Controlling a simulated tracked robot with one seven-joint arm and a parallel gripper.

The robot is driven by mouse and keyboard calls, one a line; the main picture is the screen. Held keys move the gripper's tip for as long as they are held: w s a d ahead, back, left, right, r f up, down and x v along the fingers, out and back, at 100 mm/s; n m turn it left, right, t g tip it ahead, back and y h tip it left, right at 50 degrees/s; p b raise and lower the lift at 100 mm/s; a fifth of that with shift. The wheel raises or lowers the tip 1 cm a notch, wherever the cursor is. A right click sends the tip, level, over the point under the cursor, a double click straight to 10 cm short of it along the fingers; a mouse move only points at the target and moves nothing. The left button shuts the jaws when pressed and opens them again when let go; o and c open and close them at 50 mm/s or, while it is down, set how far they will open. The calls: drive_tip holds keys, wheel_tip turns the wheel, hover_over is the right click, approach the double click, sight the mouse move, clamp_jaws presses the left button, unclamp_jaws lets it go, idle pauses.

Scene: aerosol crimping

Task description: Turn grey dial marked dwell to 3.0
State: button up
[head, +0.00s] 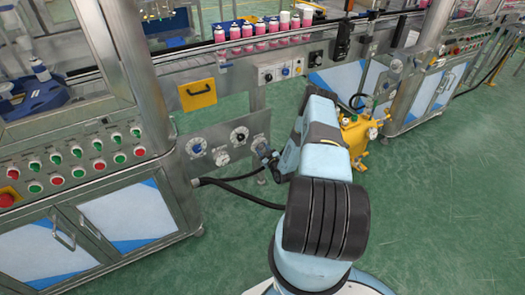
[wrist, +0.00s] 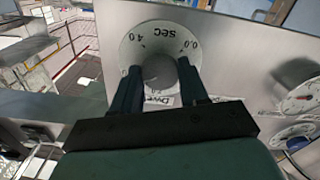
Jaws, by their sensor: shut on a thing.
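The grey dwell dial (wrist: 160,70) is a round knob at the upper middle of the wrist view. It sits on a pale round scale plate (wrist: 160,34) printed "sec", "0.0" and "4.0", seen upside down. A small label below it is partly hidden. My gripper (wrist: 159,74) has one dark finger on each side of the knob and is shut on it. The knob's pointer cannot be made out. In the head view my gripper (head: 266,156) is at the right end of the grey panel and hides most of the dial.
More gauges and dials (head: 239,136) sit left of my gripper on the panel (head: 208,140). A black hose (head: 240,190) runs below. A yellow unit (head: 358,132) stands right of my arm. Red and green buttons (head: 78,152) line the left cabinet. Green floor lies open at right.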

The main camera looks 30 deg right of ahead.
drive_tip(key=shift+m, duration=0.9)
drive_tip(key=o, duration=1.1)
drive_tip(key=shift+c, duration=0.2)
drive_tip(key=shift+s, duration=0.1)
drive_tip(key=s, duration=1.3)
drive_tip(key=shift+s+d, duration=0.25)
drive_tip(key=shift+s, duration=0.05)
